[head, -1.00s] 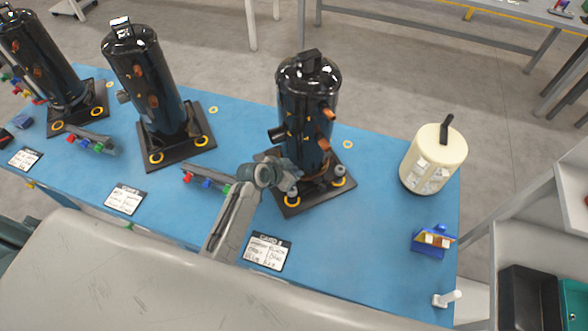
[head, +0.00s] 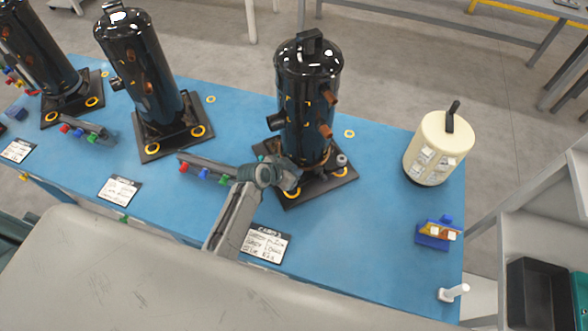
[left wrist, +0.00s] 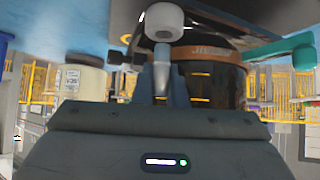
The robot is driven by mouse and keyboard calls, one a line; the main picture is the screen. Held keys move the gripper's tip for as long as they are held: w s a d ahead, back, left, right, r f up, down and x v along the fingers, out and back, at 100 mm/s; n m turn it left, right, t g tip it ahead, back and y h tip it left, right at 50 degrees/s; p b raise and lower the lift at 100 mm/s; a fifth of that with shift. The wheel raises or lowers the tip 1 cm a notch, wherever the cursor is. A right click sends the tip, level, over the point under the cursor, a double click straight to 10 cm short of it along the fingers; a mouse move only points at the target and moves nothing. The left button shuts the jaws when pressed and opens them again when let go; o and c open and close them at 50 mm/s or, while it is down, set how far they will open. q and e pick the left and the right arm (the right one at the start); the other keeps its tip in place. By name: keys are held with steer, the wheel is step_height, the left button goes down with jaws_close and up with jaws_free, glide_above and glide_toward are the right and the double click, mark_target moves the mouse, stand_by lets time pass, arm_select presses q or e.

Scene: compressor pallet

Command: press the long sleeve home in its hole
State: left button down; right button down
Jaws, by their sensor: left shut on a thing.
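The black compressor (head: 305,110) stands upright on its dark base plate (head: 318,192) at the middle of the table. My left gripper (head: 292,178) is low at the plate's front left corner, beside a yellow ring (head: 291,193). In the left wrist view, the gripper (left wrist: 163,84) is shut on a pale grey sleeve (left wrist: 162,56), whose one end meets a wide grey-white round piece (left wrist: 163,20). The fingers hide part of the sleeve. I cannot tell how deep it sits in its hole. A grey mount (head: 341,160) stands at the plate's right corner. My right gripper is not in view.
A cream canister (head: 438,150) and a blue holder (head: 432,238) stand at the right. A white peg-like piece (head: 454,292) is at the front right. A rail with coloured knobs (head: 205,172) lies left of the gripper. Another compressor (head: 142,65) stands further left.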

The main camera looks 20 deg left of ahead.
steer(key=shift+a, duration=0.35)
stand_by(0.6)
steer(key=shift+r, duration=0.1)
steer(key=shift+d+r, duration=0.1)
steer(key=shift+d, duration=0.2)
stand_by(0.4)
